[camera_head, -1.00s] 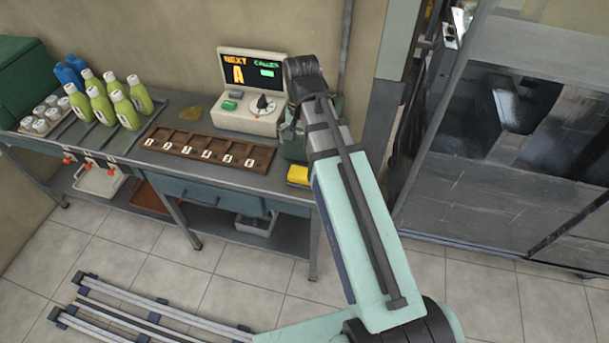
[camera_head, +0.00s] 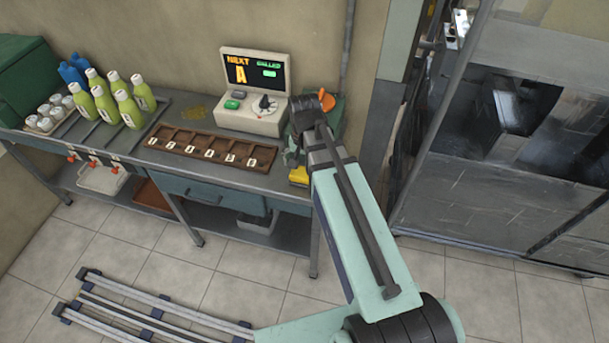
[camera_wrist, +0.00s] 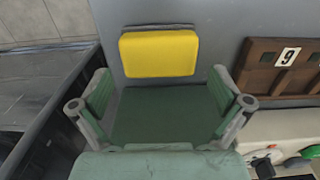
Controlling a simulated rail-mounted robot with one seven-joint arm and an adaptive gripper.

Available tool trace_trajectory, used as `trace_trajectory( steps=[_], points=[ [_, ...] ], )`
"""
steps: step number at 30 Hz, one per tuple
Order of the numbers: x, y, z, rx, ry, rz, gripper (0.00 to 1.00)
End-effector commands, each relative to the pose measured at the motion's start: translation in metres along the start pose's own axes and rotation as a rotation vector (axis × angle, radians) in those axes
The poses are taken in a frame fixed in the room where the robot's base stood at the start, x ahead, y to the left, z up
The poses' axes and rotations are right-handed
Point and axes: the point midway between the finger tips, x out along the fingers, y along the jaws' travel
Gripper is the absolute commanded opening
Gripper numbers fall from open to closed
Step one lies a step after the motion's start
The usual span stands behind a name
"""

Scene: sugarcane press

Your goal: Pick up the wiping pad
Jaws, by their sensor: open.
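The wiping pad is a yellow block (camera_wrist: 158,54) with rounded corners. It lies flat on the grey bench top (camera_wrist: 222,22), shown in the upper middle of the wrist view. In the head view the yellow pad (camera_head: 299,176) sits near the bench's right front corner, partly hidden by my arm. My gripper (camera_wrist: 160,104) is open and empty in the wrist view. Its two fingers stand wide apart, left and right below the pad, and do not touch it. In the head view my gripper (camera_head: 294,148) is over the bench's right end, just behind the pad.
A brown tray with number tags (camera_head: 207,149) lies left of the pad. A display console (camera_head: 251,99) stands behind it. A green thing with an orange top (camera_head: 327,98) is by my gripper. Green bottles (camera_head: 106,104) stand at the far left. Bare bench surrounds the pad's sides.

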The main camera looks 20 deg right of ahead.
Motion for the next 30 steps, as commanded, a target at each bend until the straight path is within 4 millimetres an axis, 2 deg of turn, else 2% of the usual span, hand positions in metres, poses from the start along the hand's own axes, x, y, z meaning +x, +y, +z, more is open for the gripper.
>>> trace_trajectory(
  steps=[12, 22, 25, 26, 30],
  points=[
    [0.038, 0.001, 0.000, 0.000, -0.002, 0.001, 1.00],
    [0.042, 0.001, 0.000, 0.000, -0.001, 0.000, 1.00],
    [0.042, 0.001, 0.000, 0.000, -0.001, 0.000, 0.65],
    [0.042, 0.001, 0.000, 0.000, -0.001, 0.000, 0.58],
    [0.042, 0.001, -0.001, 0.000, -0.001, 0.000, 0.58]
  ],
)
